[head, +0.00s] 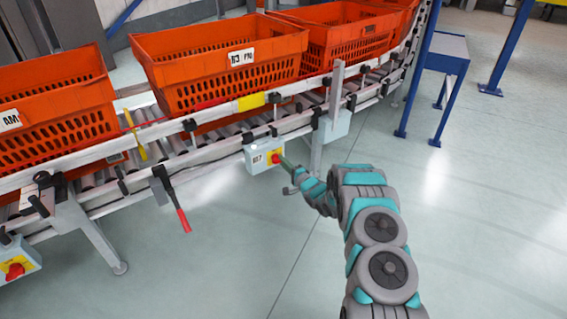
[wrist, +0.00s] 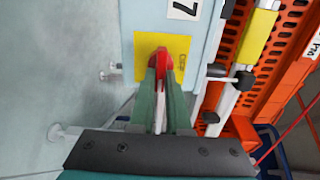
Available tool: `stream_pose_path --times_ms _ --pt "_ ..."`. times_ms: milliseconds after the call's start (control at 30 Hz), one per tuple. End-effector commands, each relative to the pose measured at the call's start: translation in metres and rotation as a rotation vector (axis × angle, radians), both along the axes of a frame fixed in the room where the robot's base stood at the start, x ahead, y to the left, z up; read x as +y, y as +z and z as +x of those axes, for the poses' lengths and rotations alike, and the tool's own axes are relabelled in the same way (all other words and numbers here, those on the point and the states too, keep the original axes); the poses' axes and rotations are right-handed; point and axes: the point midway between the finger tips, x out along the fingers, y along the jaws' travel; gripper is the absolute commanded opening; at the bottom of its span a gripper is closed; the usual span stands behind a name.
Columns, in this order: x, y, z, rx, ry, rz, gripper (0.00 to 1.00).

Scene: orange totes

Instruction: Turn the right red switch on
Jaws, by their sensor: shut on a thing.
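The right red switch (head: 275,158) sits on a yellow plate on a pale grey box (head: 255,160) fixed below the conveyor rail. In the wrist view the red knob (wrist: 167,54) stands in front of the yellow plate (wrist: 148,46), under a white label with a 7. My gripper (head: 284,162) reaches the box from the right. Its green fingers (wrist: 165,78) are shut on the knob, one on each side. They hide the knob's lower part. The left red switch (head: 14,271) is on another box at the lower left, away from my gripper.
Orange totes (head: 225,65) stand on the roller conveyor (head: 190,150) behind the box. A lever with a red grip (head: 182,218) hangs to the left. A blue-legged stand (head: 447,55) is at the upper right. The floor in front is clear.

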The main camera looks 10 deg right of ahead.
Motion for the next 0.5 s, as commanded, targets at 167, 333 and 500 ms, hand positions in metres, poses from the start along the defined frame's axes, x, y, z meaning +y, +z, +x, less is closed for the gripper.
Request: stream_pose_path --times_ms 167,333,500 --pt "-0.0015 0.0064 0.0036 -0.011 -0.006 0.002 0.0" --pt "-0.0016 0.0066 0.0038 -0.012 -0.005 0.001 0.28" --pt "-0.0034 0.006 0.0007 -0.011 -0.006 0.0 0.45"
